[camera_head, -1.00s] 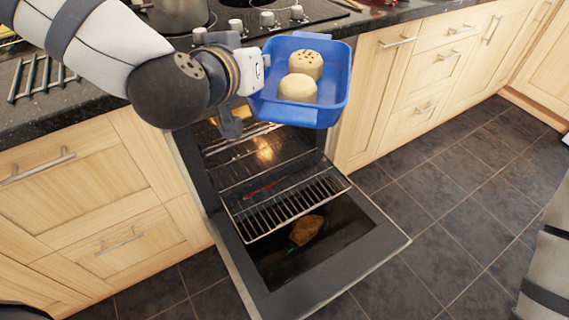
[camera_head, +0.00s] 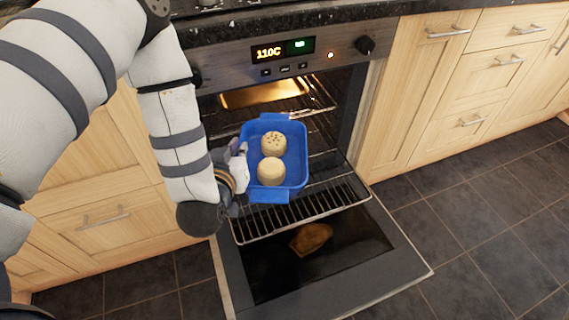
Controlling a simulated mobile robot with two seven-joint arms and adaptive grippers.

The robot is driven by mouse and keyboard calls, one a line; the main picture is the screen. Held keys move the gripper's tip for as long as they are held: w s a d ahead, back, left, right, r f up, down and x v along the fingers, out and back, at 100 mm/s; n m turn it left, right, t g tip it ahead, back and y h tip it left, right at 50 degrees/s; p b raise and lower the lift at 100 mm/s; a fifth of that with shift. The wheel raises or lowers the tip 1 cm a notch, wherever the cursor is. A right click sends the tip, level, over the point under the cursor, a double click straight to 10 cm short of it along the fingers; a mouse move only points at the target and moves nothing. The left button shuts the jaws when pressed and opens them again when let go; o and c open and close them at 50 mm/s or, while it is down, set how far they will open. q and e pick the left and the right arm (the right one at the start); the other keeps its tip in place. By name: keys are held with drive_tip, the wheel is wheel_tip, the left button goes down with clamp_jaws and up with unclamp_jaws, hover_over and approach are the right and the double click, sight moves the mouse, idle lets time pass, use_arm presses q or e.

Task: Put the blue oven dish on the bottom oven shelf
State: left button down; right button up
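The blue oven dish (camera_head: 296,178) is held in the air in front of the open oven, above the pulled-out wire shelf (camera_head: 335,200). Two round pale buns or cakes lie in it: a dotted one (camera_head: 273,143) and a plain one (camera_head: 270,171). My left gripper (camera_head: 239,168) is at the dish's left wall and appears shut on it; its fingertips are partly hidden. The oven (camera_head: 338,70) has its door (camera_head: 385,268) folded down. The dish hides part of the wire shelf and the lower cavity. My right gripper is out of view.
A golden-lit tray (camera_head: 262,95) sits on an upper level inside the oven. A brown piece (camera_head: 311,238) shows at the door's inner glass, below the wire shelf. Closed drawers (camera_head: 480,75) stand to the right; the tiled floor there is clear.

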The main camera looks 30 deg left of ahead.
use_arm(q)
drive_tip(key=a+f+b, duration=0.4)
drive_tip(key=f, duration=0.5)
drive_tip(key=w+f+b, duration=0.1)
drive_tip(key=w+f, duration=0.2)
drive_tip(key=w, duration=0.1)
drive_tip(key=w+d+f+b, duration=0.1)
drive_tip(key=w+f, duration=0.2)
drive_tip(key=w, duration=0.1)
drive_tip(key=w+d+f+b, duration=0.1)
drive_tip(key=w+f+b, duration=0.1)
drive_tip(key=w+f, duration=0.1)
drive_tip(key=shift+w+d+f, duration=0.1)
drive_tip(key=shift+w+f, duration=0.1)
drive_tip(key=shift+w, duration=0.25)
drive_tip(key=shift+w+d+f, duration=0.1)
drive_tip(key=shift+w+f, duration=0.05)
drive_tip(key=shift+w, duration=0.3)
drive_tip(key=shift+w+f+b, duration=0.1)
drive_tip(key=shift+f+b, duration=0.35)
drive_tip(key=shift+f, duration=0.95)
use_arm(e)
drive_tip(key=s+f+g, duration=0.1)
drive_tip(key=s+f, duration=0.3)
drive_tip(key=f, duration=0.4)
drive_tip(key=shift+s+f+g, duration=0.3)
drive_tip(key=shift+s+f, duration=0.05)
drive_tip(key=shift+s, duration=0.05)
